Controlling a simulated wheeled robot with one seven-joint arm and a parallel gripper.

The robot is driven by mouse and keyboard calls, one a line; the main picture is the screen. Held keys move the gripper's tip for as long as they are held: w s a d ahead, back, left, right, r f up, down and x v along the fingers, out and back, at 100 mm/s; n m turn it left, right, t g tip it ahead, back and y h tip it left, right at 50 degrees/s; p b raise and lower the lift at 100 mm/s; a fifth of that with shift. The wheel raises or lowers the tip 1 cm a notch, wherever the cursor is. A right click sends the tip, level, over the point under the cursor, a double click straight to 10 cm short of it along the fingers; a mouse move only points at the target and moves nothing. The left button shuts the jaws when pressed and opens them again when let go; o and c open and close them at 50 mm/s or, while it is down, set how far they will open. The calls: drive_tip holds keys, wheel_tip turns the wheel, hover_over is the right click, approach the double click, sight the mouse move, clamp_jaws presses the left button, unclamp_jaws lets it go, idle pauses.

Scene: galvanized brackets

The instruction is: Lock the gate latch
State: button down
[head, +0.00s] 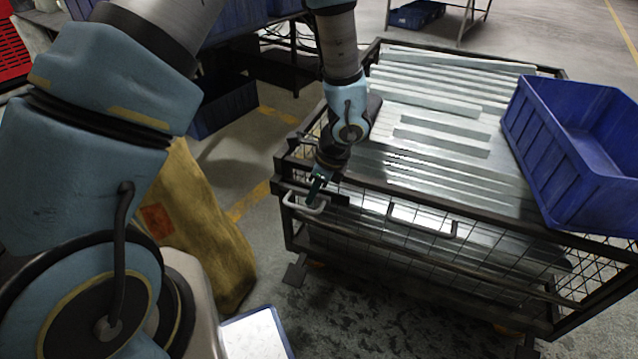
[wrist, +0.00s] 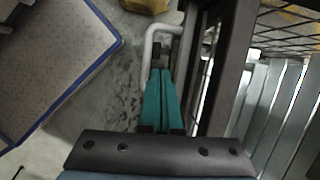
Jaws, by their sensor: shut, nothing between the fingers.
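The gate latch (head: 306,201) is a light grey bent bar handle at the left end of the cage cart's front top rail. It also shows in the wrist view (wrist: 150,45), at the top middle beside the dark rail. My gripper (head: 316,186) is at the latch, pointing down. In the wrist view its teal fingers (wrist: 164,75) are together and empty, with their tips close to the latch bar. I cannot tell whether they touch it. The inner end of the latch is partly hidden by the fingers and rail.
The dark mesh cage cart (head: 400,237) holds galvanized brackets (head: 445,135). A blue bin (head: 565,150) stands on the cart's right. A yellow sack (head: 205,225) and a blue-edged white panel (head: 258,335) are at the left.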

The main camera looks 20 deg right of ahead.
sight(288, 189)
drive_tip(key=shift+w+a+f, duration=0.15)
drive_tip(key=shift+w+a, duration=1.2)
drive_tip(key=shift+a, duration=0.05)
drive_tip(key=shift+w+a, duration=0.75)
drive_tip(key=shift+w, duration=0.05)
